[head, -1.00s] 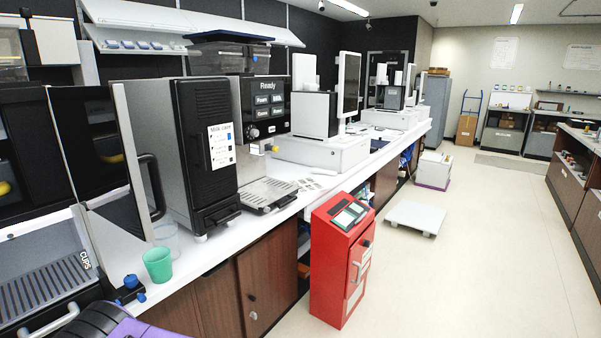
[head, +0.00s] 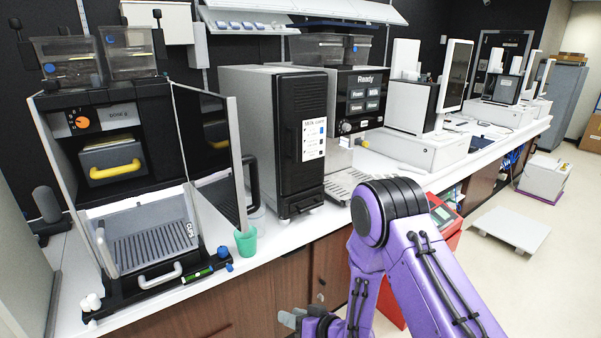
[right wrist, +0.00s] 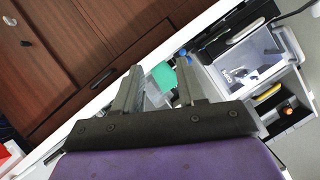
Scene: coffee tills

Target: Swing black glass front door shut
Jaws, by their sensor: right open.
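The black glass front door (head: 205,135) stands open on the front of the left coffee machine (head: 125,130). It swings out to the right, with its black handle (head: 251,183) on the outer side near its free edge. My right gripper (head: 290,318) is low at the bottom of the head view, in front of the wooden cabinets and apart from the door. In the right wrist view its two fingers (right wrist: 159,72) are spread and nothing is held between them. My left gripper is not in view.
A green cup (head: 246,241) stands at the counter edge below the door handle. A black-fronted milk cooler (head: 300,140) stands right of the door. The drip tray (head: 150,235) and an open inner space show behind the door. A red unit (head: 440,240) is partly behind my right arm.

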